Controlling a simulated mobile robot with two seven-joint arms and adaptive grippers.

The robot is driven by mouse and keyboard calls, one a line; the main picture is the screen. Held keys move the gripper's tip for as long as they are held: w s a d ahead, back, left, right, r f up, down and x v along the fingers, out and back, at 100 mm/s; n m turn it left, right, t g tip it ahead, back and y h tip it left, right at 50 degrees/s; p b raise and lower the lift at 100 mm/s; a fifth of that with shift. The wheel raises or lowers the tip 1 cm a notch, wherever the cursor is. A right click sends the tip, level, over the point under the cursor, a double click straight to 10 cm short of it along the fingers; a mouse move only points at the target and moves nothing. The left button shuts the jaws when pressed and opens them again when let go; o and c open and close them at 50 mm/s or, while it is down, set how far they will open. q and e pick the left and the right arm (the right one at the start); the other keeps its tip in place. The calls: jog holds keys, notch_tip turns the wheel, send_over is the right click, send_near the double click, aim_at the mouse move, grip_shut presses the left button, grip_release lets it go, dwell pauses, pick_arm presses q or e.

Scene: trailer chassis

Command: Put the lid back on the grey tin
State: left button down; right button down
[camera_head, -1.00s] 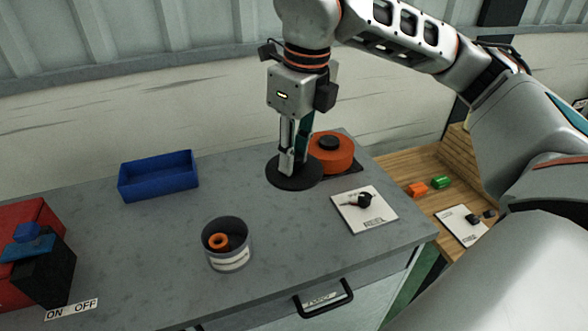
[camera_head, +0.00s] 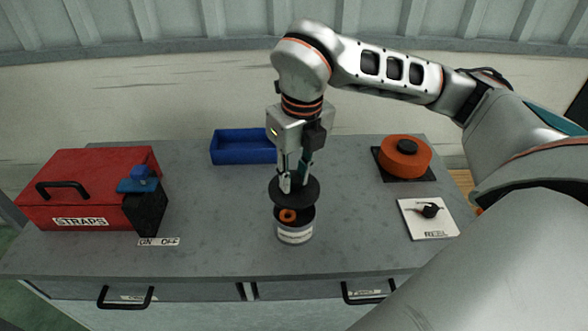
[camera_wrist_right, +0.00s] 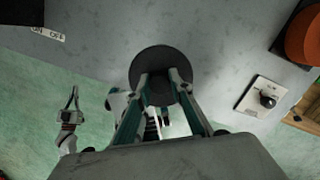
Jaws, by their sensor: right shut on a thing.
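The grey tin (camera_head: 295,236) stands upright on the grey worktop, with its top open and an orange ring (camera_head: 287,215) inside. My right gripper (camera_head: 292,186) is shut on the dark round lid (camera_head: 308,192) and points down. The lid is held above the tin and hides the back of its opening in the head view. In the right wrist view the lid (camera_wrist_right: 160,62) lies between my fingertips and the tin is hidden. My left gripper (camera_wrist_right: 74,98) shows small at the left of the right wrist view; its finger gap is unclear.
A blue tray (camera_head: 230,152) stands behind the tin. A red straps box (camera_head: 75,190) and a black block with a blue top (camera_head: 148,212) are at left. An orange reel (camera_head: 404,165) and a white card with a black part (camera_head: 420,222) are at right. Worktop beside the tin is clear.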

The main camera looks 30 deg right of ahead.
aim_at(294, 192)
jog(key=shift+f, duration=0.55)
notch_tip(294, 192, down, 2)
jog(key=shift+f+b, duration=0.1)
jog(key=shift+b, duration=0.8)
jog(key=shift+f+b, duration=0.6)
jog(key=shift+f, duration=0.45)
jog(key=shift+f+b, duration=0.35)
jog(key=shift+b, duration=0.15)
pick_arm(q)
jog(key=shift+w+d+f+h, duration=0.2)
jog(key=shift+w+d+f, duration=0.15)
jog(key=shift+d, duration=0.15)
jog(key=shift+w+d+f+h, duration=0.2)
jog(key=shift+w+d+f, duration=0.15)
jog(key=shift+d, duration=0.1)
jog(key=shift+r, duration=0.15)
jog(key=shift+f+b, duration=0.35)
jog(key=shift+f, duration=0.05)
pick_arm(e)
jog(key=shift+f, duration=0.2)
